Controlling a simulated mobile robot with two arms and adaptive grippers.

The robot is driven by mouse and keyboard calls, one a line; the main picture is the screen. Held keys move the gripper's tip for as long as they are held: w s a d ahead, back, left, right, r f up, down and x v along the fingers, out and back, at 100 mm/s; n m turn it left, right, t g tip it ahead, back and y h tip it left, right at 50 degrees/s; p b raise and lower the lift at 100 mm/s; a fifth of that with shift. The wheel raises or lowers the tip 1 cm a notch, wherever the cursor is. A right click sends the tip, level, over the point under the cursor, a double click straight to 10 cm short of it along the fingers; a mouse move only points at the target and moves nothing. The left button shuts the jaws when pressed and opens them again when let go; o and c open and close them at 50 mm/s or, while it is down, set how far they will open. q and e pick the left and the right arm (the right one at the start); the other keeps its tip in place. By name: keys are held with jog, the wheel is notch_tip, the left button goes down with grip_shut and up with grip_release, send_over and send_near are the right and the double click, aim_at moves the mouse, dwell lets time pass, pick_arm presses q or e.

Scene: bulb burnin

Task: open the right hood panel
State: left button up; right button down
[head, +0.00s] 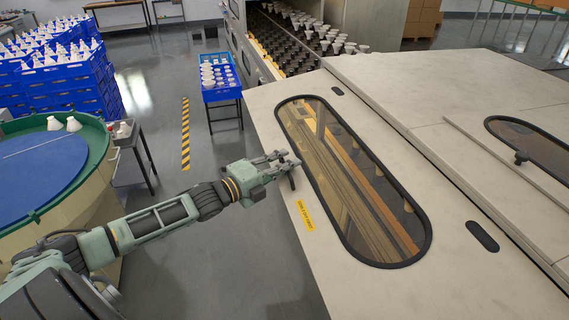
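A beige hood panel (470,290) with a long oval black-rimmed window (355,185) fills the middle right of the head view. It lies flat and looks closed. Two dark oval recesses sit in its surface, one near the far end (337,91) and one near the right edge (482,236). My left gripper (292,167) is over the panel's left edge, beside the window's left rim. Its fingers are small and overlap, so I cannot tell their opening or whether they touch the panel. No held thing shows. My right gripper is out of view.
A second hood section (465,75) with a dark window (530,145) adjoins on the right. A yellow label (306,215) marks the panel's left edge. A blue crate on a stand (220,78) and a green-rimmed round bin (50,165) stand left.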

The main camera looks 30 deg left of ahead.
pick_arm(q)
grip_shut()
dwell(0.4)
jog(key=shift+f, duration=0.25)
notch_tip(320, 180, down, 10)
jog(key=w+d+n+t+b, duration=0.1)
jog(key=w+t+b, duration=0.1)
jog(key=b, duration=1.2)
jog(key=shift+d+n+t+b, duration=0.3)
jog(key=shift+d+t, duration=0.05)
jog(key=shift+t, duration=0.05)
jog(key=shift+s+f, duration=0.1)
